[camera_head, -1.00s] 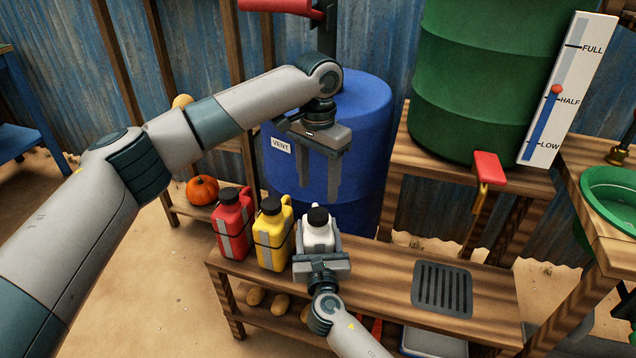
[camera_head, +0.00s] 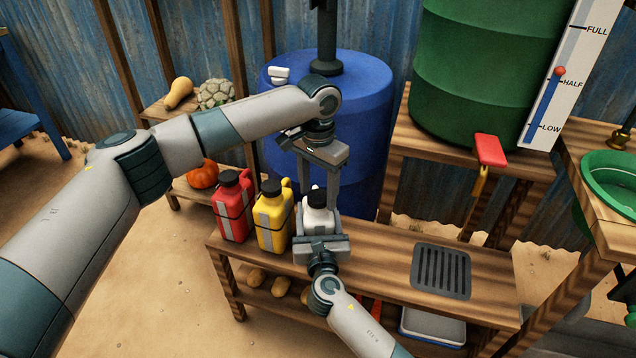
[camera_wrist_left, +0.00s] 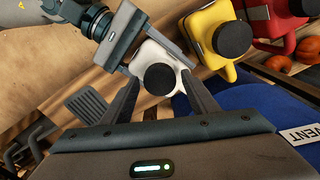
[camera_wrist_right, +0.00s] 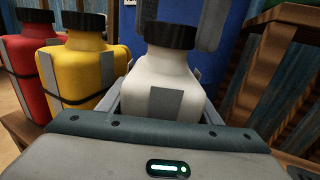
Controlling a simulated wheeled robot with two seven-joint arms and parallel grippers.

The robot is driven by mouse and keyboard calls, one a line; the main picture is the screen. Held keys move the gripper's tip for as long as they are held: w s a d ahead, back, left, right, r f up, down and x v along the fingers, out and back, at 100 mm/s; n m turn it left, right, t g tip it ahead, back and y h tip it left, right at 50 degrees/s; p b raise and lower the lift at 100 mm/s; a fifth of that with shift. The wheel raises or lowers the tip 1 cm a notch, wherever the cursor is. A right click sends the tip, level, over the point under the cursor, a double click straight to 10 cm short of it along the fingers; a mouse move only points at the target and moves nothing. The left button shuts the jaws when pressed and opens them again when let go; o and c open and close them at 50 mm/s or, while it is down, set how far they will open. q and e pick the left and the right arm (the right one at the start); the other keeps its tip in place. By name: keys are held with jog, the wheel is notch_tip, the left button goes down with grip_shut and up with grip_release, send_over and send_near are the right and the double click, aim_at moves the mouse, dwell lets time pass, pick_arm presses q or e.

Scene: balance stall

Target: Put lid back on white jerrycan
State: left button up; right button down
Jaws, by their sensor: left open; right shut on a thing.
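The white jerrycan (camera_head: 317,222) stands upright on the wooden bench, with a black lid (camera_head: 317,198) on its neck. In the right wrist view the lid (camera_wrist_right: 170,35) looks level on top. My right gripper (camera_wrist_right: 165,105) is shut on the jerrycan's body from the front. My left gripper (camera_wrist_left: 161,79) is open and points down from above. Its fingers are spread on either side of the lid in the left wrist view, with a gap showing; I cannot tell whether either touches it.
Yellow (camera_head: 271,218) and red (camera_head: 234,208) jerrycans with black lids stand close on the left. A blue barrel (camera_head: 365,110) is behind. A dark grate (camera_head: 441,270) lies on the bench to the right, with bare wood between. A green barrel (camera_head: 480,70) stands at back right.

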pick_arm(q)
jog(key=c, duration=1.1)
jog(key=o, duration=1.3)
jog(key=shift+c, duration=0.2)
notch_tip(320, 180, up, 12)
